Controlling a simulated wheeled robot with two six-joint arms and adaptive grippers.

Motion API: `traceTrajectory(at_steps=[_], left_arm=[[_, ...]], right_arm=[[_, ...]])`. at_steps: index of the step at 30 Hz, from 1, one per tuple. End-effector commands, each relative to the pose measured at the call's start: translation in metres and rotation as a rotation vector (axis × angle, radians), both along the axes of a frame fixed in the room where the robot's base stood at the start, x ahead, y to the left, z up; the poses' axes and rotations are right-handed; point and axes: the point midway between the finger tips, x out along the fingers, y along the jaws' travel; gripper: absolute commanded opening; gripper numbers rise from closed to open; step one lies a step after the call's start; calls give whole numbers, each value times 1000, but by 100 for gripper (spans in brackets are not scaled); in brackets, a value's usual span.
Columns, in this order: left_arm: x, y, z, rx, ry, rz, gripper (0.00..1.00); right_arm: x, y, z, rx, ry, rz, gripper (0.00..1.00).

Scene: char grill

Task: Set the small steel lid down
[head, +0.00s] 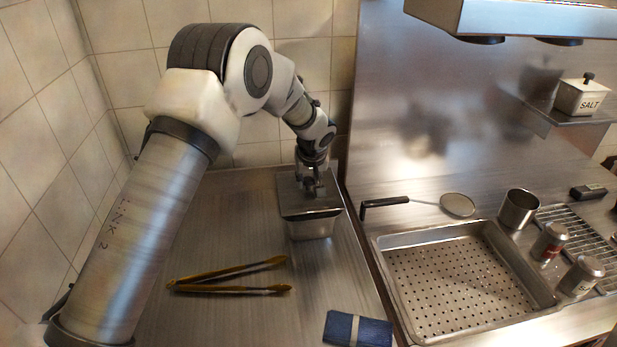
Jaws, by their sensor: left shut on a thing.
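The small steel lid (308,207) is at the top of a small steel pan (312,228) on the left counter. Whether the lid rests on the pan's rim or is just above it, I cannot tell. My left gripper (312,190) points down from above and is shut on the lid, at its top; the fingertips partly hide the handle. My right gripper is not in view.
Gold tongs (235,275) and a folded blue cloth (357,328) lie on the left counter (190,235). Right of it are a perforated tray (455,280), a skimmer (457,205), a steel cup (518,208), two shakers and a rack. A salt box (580,98) sits on a shelf.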

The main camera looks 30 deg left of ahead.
Motion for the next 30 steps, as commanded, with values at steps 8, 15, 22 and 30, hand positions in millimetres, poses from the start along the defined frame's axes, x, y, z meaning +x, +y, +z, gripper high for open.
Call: traceTrajectory(at_steps=[8,15,22,30], left_arm=[[0,0,-9,1,-1,0,0],[0,0,-11,0,0,-1,32],[0,0,-11,0,0,-1,54],[0,0,4,0,0,-1,54]], right_arm=[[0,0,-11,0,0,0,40],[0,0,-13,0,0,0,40],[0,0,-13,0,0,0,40],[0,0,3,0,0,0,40]])
